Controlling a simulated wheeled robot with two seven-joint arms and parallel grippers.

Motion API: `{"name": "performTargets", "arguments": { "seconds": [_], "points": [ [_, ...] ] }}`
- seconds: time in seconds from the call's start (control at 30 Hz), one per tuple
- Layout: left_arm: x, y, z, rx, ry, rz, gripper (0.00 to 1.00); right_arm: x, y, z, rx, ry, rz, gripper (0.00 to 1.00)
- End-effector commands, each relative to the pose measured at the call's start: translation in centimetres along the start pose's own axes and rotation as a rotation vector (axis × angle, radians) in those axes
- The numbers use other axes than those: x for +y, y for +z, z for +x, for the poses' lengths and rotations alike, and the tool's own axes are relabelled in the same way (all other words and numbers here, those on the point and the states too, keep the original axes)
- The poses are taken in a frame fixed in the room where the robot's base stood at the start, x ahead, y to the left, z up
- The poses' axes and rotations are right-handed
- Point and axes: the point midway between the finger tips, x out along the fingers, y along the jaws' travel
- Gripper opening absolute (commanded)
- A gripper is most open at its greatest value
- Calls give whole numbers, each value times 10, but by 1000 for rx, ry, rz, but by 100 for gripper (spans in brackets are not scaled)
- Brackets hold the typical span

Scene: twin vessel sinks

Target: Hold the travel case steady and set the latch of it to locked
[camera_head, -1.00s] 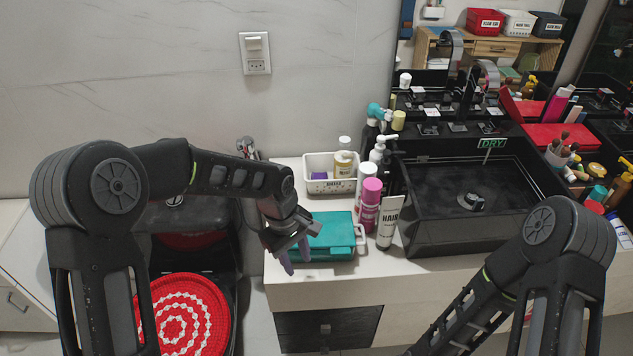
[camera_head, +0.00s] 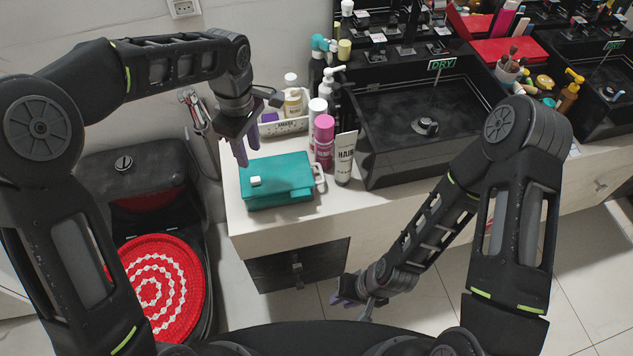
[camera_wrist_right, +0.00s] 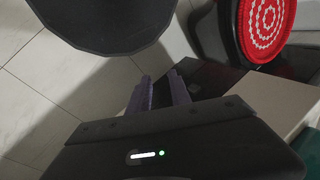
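The travel case (camera_head: 276,183) is a teal box with a handle on its right side, lying on the white counter near its front left edge. A small white piece (camera_head: 255,181), perhaps the latch, shows on its left part. My left gripper (camera_head: 240,153) is above the case's back left corner, fingers pointing down, with a slight gap between them and nothing visible held. My right gripper (camera_head: 355,300) is low in front of the counter, well away from the case. In the right wrist view its two purple fingers (camera_wrist_right: 160,93) are apart and empty.
A white HAIR tube (camera_head: 345,158) and a pink can (camera_head: 324,140) stand close to the case's right side. A white bin (camera_head: 285,126) is behind it. The black sink (camera_head: 400,150) is farther right. A toilet with a red cover (camera_head: 155,290) is at left.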

Motion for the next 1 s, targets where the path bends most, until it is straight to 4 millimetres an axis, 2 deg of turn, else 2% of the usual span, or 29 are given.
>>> {"name": "performTargets", "arguments": {
  "seconds": [0.17, 0.33, 0.47, 0.5, 0.63, 0.7, 0.8, 1.0],
  "points": [
    [0, 0, 0, 0, 0, 0, 36, -13, -18, 2, 81, -86, 75, 36],
    [0, 0, 0, 0, 0, 1, 36, -42, -60, -8, 248, -288, 237, 36],
    [0, 0, 0, 0, 0, 1, 36, -66, -106, -37, 407, -510, 401, 36],
    [0, 0, 0, 0, 0, 1, 36, -71, -120, -50, 455, -582, 451, 36],
    [0, 0, 0, 0, 0, 1, 36, -79, -155, -92, 579, -785, 577, 36],
    [0, 0, 0, 0, 0, 1, 36, -80, -167, -109, 624, -861, 619, 36],
    [0, 0, 0, 0, 0, 1, 36, -80, -176, -124, 656, -925, 651, 36],
    [0, 0, 0, 0, 0, 1, 36, -80, -179, -129, 668, -946, 659, 36]
  ]
}}
